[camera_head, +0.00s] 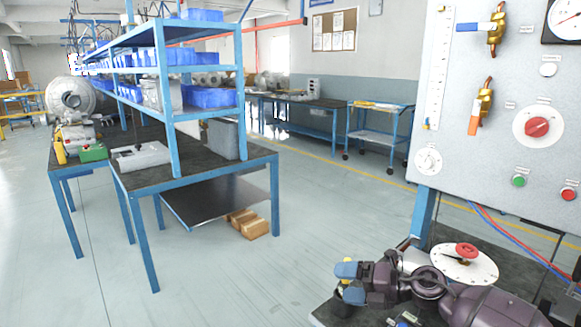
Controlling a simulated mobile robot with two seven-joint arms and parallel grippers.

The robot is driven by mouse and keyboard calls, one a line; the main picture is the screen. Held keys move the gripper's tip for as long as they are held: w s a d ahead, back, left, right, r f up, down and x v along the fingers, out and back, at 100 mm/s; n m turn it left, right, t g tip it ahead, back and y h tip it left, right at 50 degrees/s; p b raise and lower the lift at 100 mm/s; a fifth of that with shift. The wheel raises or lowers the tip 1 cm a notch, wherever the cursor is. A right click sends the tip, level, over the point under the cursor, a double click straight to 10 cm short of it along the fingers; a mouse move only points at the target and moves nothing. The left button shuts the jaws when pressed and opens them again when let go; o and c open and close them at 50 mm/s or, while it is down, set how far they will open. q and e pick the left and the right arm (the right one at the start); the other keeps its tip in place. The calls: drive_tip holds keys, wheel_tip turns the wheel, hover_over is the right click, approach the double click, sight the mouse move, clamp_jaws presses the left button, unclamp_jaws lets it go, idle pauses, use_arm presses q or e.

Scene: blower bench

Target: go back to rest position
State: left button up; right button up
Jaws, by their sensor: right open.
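My right gripper (346,282) is at the lower right, its dark arm coming in from the right edge. Its two blue-and-yellow fingertips point left and stand apart, with nothing seen between them. It is over the dark bench top (330,315), in front of a white round dial with a red knob (466,250). The gripper and arm hide part of the bench and the dial's lower edge. My left gripper is not in view.
A grey control panel (465,100) with valves, gauges and buttons rises behind the right arm. Red and blue hoses (515,233) hang below it. A blue-framed workbench (190,172) with shelves of blue bins stands at left. Open floor (300,240) lies between.

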drive_tip(key=s+d+f+m+t+h, duration=0.4)
drive_tip(key=s+d+m+h, duration=0.35)
drive_tip(key=m, duration=0.65)
drive_tip(key=s+d+f+m+t+h, duration=0.4)
drive_tip(key=s+m+h, duration=0.5)
drive_tip(key=m, duration=0.5)
drive_tip(key=s+d+f+m+g+y, duration=0.15)
drive_tip(key=s+g, duration=0.25)
drive_tip(key=s, duration=0.4)
drive_tip(key=s+d+f+m+g+h, duration=0.1)
drive_tip(key=s+f+m+g, duration=0.2)
drive_tip(key=s, duration=0.5)
drive_tip(key=s+d+f+m+g+y, duration=0.15)
drive_tip(key=s+g, duration=0.25)
drive_tip(key=s, duration=0.4)
drive_tip(key=w+f+t, duration=0.8)
drive_tip(key=shift+a+f+n, duration=0.2)
drive_tip(key=shift+a+n, duration=0.2)
drive_tip(key=shift+a, duration=0.05)
